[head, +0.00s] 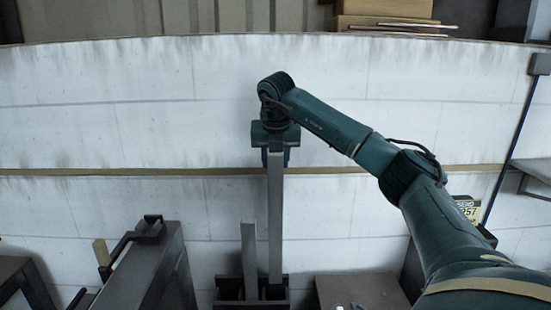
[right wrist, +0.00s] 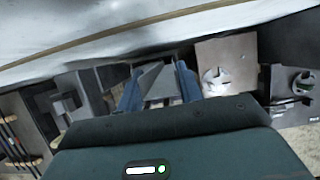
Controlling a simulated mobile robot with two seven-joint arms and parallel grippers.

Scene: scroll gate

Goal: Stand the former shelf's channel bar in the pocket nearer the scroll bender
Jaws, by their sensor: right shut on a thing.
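My right gripper (head: 275,158) is shut on the upper end of a long grey channel bar (head: 275,215). The bar hangs upright in the head view, and its lower end meets a dark pocketed holder (head: 232,304); I cannot tell how deep it sits in the right-hand pocket. A shorter grey bar (head: 249,262) stands slightly tilted in the holder, just left of the held bar. In the right wrist view, the blue fingers of my right gripper (right wrist: 158,82) are on either side of the grey bar (right wrist: 150,74). My left gripper is out of view. I cannot surely identify the scroll bender.
A dark grey machine or cabinet (head: 150,268) with a black handle stands left of the holder. A brown plate (head: 362,291) lies to its right; in the right wrist view it carries a pale round part (right wrist: 216,82). A white block wall (head: 90,130) runs behind.

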